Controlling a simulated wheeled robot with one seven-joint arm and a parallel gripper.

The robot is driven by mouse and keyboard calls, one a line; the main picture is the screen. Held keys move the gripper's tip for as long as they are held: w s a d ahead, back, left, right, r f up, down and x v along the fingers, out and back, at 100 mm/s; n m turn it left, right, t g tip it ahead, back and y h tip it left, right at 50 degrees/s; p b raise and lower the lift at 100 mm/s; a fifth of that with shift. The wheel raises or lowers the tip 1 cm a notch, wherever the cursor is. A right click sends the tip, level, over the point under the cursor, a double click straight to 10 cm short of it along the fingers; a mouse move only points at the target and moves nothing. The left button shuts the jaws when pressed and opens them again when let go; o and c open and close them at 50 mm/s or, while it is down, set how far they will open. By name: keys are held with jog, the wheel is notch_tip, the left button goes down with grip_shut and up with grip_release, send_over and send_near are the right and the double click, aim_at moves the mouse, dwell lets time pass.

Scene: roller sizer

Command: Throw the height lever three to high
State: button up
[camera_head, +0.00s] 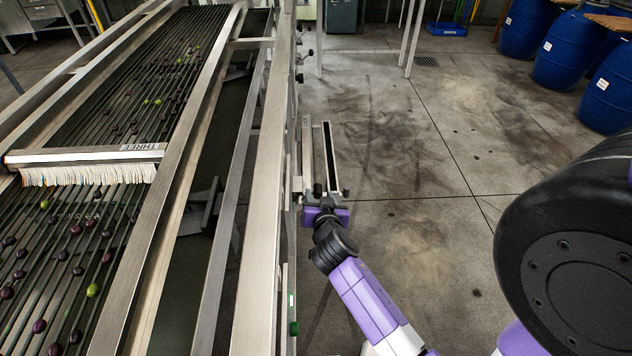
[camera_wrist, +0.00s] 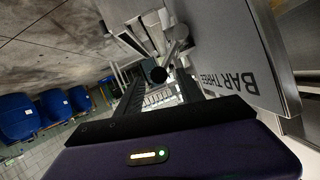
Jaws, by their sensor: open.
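The plate labelled "BAR THREE" (camera_wrist: 240,50) stands at the right of the wrist view. Next to it a lever with a round black knob (camera_wrist: 158,74) points toward the camera. My gripper (camera_wrist: 160,88) is open, and the knob appears between its two dark fingers. I cannot tell whether they touch it. In the head view my gripper (camera_head: 325,207) is at the right side of the sizer, by the lever posts, and the lever is mostly hidden there. The brush bar marked THREE (camera_head: 90,155) spans the roller bed.
The sizer's metal side rail (camera_head: 262,180) runs along the left of my arm. Dark and green olives lie on the roller bed (camera_head: 150,85). Blue barrels (camera_head: 565,50) stand at the far right. The concrete floor (camera_head: 420,130) between is clear.

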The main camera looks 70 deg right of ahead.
aim_at(317, 187)
jog(key=p+x, duration=0.1)
jog(key=x, duration=0.5)
jog(key=shift+w+d+f, duration=0.15)
jog(key=shift+d, duration=0.2)
grip_shut()
